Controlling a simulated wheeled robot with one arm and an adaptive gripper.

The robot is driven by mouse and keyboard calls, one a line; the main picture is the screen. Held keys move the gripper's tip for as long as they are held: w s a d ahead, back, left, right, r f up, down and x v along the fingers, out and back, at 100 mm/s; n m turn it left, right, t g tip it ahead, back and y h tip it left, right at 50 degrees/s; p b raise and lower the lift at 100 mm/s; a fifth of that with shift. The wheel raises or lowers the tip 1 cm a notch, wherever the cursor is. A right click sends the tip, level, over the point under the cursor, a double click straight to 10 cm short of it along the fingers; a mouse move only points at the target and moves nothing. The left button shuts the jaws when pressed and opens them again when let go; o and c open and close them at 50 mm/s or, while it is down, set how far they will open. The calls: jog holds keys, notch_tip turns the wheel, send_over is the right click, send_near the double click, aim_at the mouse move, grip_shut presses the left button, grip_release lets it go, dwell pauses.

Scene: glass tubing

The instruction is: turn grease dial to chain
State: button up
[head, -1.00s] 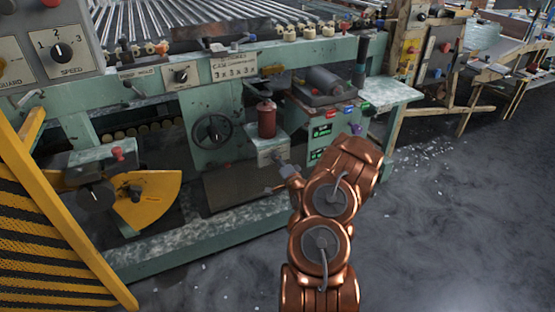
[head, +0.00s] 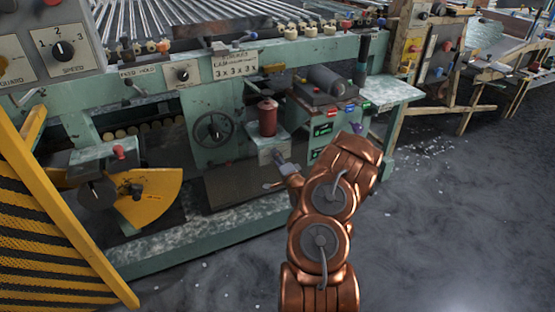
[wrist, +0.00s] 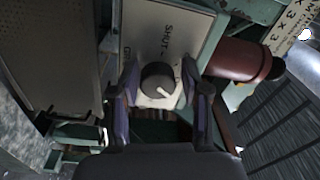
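The grease dial (wrist: 158,79) is a round dark knob with a white pointer mark, on a pale plate (wrist: 165,22) in the wrist view. The mark points to the lower right in the picture. The word "SHUT" reads above the knob; other lettering at the plate's left edge is not legible, and I cannot make out "chain". My gripper (wrist: 160,88) is open, with one finger on each side of the knob. I cannot tell whether the fingers touch it. In the head view my gripper (head: 278,172) is at the pale box (head: 268,146) under a red cylinder; the dial is not distinguishable there.
The red cylinder (head: 267,117) stands on the box, close to my gripper; it also shows in the wrist view (wrist: 237,60). A handwheel (head: 212,129) is to the left. A motor unit with coloured labels (head: 325,112) is to the right. Open floor (head: 440,220) lies right.

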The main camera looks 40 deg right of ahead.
jog(key=shift+o, duration=1.1)
jog(key=shift+s+d, duration=0.15)
jog(key=shift+d, duration=0.05)
jog(key=v, duration=1.2)
jog(key=shift+f, duration=0.15)
